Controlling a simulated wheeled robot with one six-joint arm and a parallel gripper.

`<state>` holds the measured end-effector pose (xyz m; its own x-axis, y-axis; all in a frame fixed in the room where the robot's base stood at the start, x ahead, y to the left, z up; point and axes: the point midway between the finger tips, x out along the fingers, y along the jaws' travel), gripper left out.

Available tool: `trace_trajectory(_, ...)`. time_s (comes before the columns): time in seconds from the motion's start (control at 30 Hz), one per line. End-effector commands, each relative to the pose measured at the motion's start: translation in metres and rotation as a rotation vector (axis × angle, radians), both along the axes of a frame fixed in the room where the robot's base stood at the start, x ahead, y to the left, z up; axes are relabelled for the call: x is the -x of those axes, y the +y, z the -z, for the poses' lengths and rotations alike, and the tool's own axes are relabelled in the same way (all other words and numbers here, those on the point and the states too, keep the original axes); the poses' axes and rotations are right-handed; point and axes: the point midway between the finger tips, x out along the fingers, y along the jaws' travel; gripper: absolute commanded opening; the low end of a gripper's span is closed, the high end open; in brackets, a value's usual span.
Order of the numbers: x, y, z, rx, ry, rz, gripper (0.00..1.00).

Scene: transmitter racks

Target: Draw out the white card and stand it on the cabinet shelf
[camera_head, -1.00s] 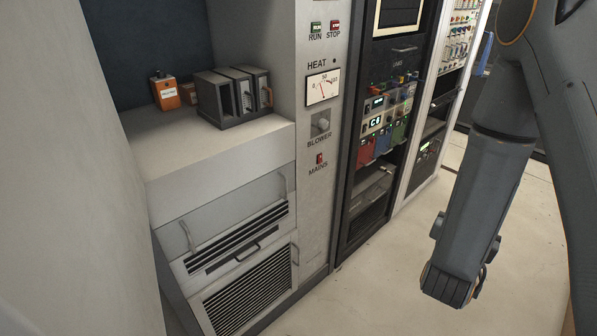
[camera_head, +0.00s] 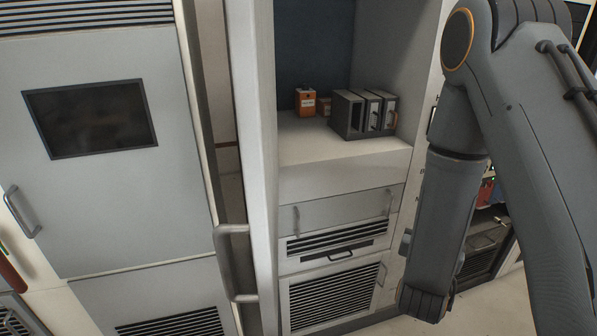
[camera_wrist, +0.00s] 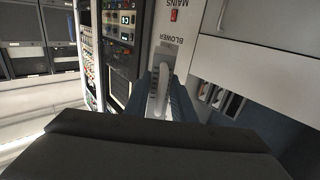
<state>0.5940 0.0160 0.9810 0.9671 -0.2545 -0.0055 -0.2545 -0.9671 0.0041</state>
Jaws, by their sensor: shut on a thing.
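My gripper (camera_wrist: 162,100) shows in the wrist view, with its dark fingers shut on a pale, narrow thing with a looped handle, which I take to be the white card (camera_wrist: 161,82). It is seen nearly end-on, and its far part is hidden. In the head view the gripper and card are out of sight. The cabinet shelf (camera_head: 310,150) is a pale ledge in an open bay right of centre. A dark card rack (camera_head: 347,115) with several slots and cards stands on it. The rack also shows upside down at the right of the wrist view (camera_wrist: 221,98).
An orange box (camera_head: 305,101) stands at the back left of the shelf, with a brownish box beside it. The shelf's front part is clear. An upright panel edge with a handle (camera_head: 235,262) stands left of the bay. Handled drawers (camera_head: 340,212) sit below.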

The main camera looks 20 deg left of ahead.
Motion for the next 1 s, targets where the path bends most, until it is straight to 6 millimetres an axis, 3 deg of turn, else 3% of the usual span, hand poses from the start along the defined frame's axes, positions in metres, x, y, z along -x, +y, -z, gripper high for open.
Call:
trace_trajectory(0.17,-0.012,0.068,-0.032,-0.005,0.006,-0.184,0.0)
trace_trajectory(0.27,-0.014,0.119,-0.052,-0.005,0.017,-0.325,0.0)
trace_trajectory(0.4,-0.009,0.188,-0.081,-0.003,0.03,-0.513,0.0)
trace_trajectory(0.6,0.009,0.259,-0.109,0.001,0.05,-0.712,0.0)
trace_trajectory(0.8,0.019,0.288,-0.12,0.004,0.058,-0.799,0.0)
trace_trajectory(1.0,0.021,0.291,-0.12,0.004,0.06,-0.81,0.0)
